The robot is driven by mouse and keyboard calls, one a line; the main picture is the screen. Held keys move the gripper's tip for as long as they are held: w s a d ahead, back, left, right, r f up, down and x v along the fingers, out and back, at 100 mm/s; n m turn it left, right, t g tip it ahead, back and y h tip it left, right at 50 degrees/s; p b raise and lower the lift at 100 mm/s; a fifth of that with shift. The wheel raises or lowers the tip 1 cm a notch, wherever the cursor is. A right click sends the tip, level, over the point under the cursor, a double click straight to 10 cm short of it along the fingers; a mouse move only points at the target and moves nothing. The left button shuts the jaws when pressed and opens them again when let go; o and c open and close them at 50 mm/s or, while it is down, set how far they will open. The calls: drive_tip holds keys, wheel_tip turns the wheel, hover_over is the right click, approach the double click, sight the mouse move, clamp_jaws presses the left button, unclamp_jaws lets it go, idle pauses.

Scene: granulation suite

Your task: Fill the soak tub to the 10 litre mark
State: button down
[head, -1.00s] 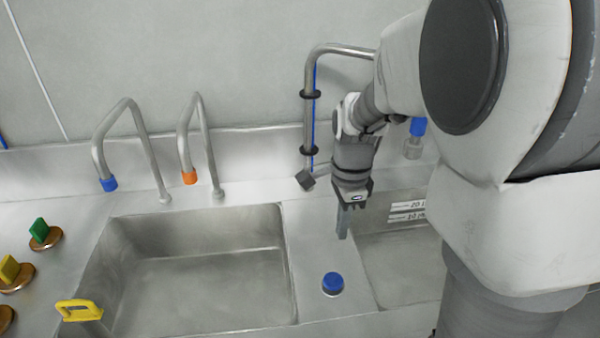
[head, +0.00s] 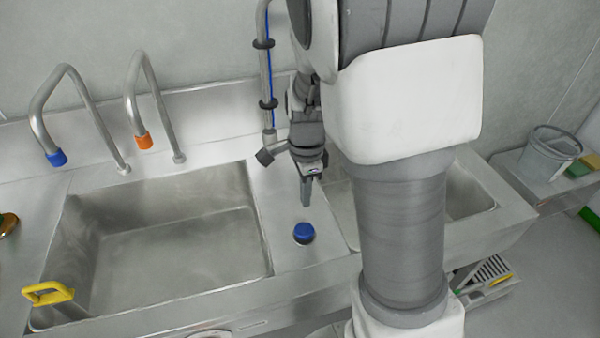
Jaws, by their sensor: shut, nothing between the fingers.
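The right-hand steel basin (head: 468,194), whose back wall carries the litre marks in the earlier view, is mostly hidden behind my arm. Its marks and any water in it cannot be seen now. A round blue button or knob (head: 304,232) sits on the steel deck between the two basins. My gripper (head: 306,194) points down above the deck, just behind the blue knob in the picture. It is shut and empty, and I cannot tell whether it touches anything. A grey nozzle (head: 265,156) on the pipe with a blue line (head: 265,75) is just left of the gripper.
The left basin (head: 170,235) looks empty, with a yellow handle (head: 48,293) at its front left. Blue-tipped (head: 57,158) and orange-tipped (head: 144,141) spouts stand behind it. A grey bucket (head: 548,158) stands on a side shelf at right.

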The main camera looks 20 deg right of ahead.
sight(305, 223)
wheel_tip(305, 223, down, 7)
drive_tip(key=shift+f+b, duration=0.1)
drive_tip(key=shift+b, duration=0.5)
